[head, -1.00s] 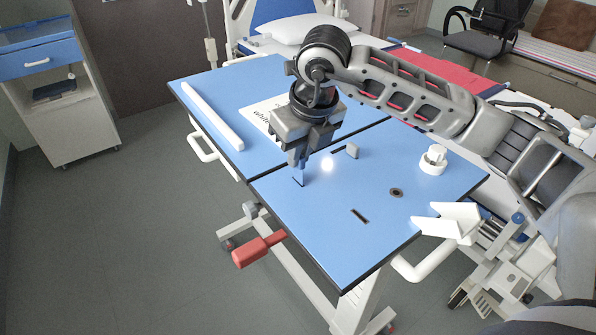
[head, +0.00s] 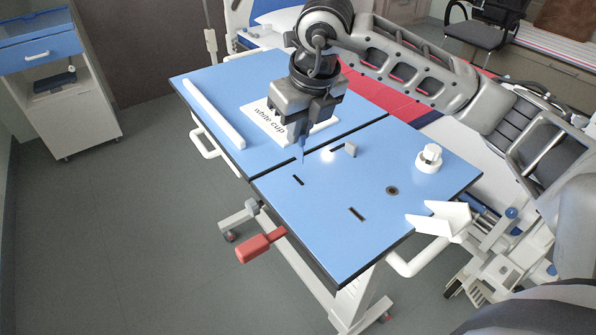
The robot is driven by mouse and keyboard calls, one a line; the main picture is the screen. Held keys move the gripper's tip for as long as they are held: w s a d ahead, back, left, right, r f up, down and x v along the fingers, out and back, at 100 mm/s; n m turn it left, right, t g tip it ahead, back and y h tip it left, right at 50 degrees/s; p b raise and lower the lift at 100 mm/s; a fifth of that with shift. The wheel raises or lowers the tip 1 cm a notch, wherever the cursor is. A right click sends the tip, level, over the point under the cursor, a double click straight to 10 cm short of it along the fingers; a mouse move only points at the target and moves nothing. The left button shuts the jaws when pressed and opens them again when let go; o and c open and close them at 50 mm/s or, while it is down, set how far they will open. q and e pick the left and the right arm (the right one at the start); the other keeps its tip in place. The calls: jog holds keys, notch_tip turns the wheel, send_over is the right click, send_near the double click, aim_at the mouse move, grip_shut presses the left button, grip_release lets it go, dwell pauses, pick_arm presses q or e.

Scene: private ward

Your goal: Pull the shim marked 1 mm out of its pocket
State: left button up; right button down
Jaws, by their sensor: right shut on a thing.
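My right gripper (head: 303,138) is shut on a thin blue shim (head: 303,153) whose lower end sticks out below the fingertips. The shim hangs roughly upright above the blue tabletop, and its marking cannot be read. A dark, narrow pocket (head: 298,180) in the tabletop lies just below it, and the shim appears clear of it. A second dark slot (head: 357,214) lies nearer the front edge. Most of the shim is hidden by the fingers. My left gripper is not in view.
The front left is bare.

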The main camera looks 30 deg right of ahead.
dwell(0.3)
jog(key=d+b, duration=0.3)
jog(key=d, duration=0.9)
